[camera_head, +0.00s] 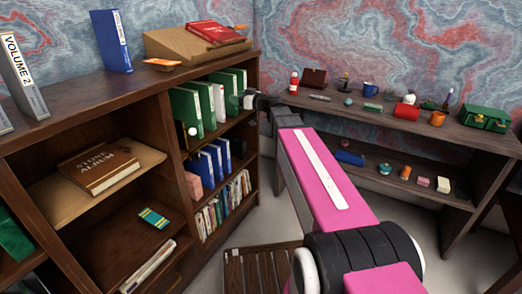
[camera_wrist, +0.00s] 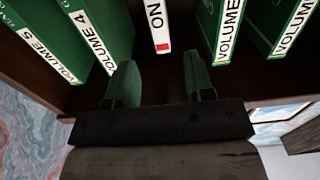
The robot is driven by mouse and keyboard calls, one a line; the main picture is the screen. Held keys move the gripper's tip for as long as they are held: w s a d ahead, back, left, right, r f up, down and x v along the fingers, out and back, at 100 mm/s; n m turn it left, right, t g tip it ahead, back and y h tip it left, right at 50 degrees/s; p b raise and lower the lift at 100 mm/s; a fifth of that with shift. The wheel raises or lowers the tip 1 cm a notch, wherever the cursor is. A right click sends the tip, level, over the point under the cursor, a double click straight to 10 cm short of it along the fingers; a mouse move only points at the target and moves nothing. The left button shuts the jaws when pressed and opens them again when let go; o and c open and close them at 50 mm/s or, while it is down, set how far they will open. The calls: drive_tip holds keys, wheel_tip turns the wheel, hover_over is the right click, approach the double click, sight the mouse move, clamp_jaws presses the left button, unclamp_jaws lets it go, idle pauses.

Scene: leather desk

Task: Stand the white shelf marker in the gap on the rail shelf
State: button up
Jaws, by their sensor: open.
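The white shelf marker (camera_wrist: 158,22) stands in the gap between green volumes in the wrist view. It shows black lettering and a red patch at its near end. Green volumes stand on both sides of it, with Volume 4 (camera_wrist: 98,38) to its left and another volume (camera_wrist: 229,30) to its right. My gripper (camera_wrist: 160,62) is open and empty, its two fingers apart just in front of the marker. The fingers do not appear to touch it. In the head view my gripper (camera_head: 247,100) is beside the row of green volumes (camera_head: 187,112) on the rail shelf.
The bookcase's lower shelf holds blue books (camera_head: 210,160). A brown album (camera_head: 98,170) lies in the left bay. A long side table (camera_head: 400,122) with small objects stands at the right. A slatted wooden stool (camera_head: 255,268) is on the floor near my arm.

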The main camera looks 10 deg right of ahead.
drive_tip(key=s+d+f+m+g+h, duration=0.25)
drive_tip(key=s+f, duration=0.45)
drive_tip(key=f, duration=0.4)
drive_tip(key=s+d+f+m+g+h, duration=0.15)
drive_tip(key=s+f+g+h, duration=0.25)
drive_tip(key=s+f, duration=0.5)
drive_tip(key=s+d+f+m+g+h, duration=0.4)
drive_tip(key=s+d+f+m+h, duration=0.2)
drive_tip(key=s+d+f, duration=0.4)
wheel_tip(320, 180, down, 3)
drive_tip(key=shift+s+h, duration=0.25)
drive_tip(key=shift+h, duration=0.6)
drive_tip(key=shift+g, duration=0.25)
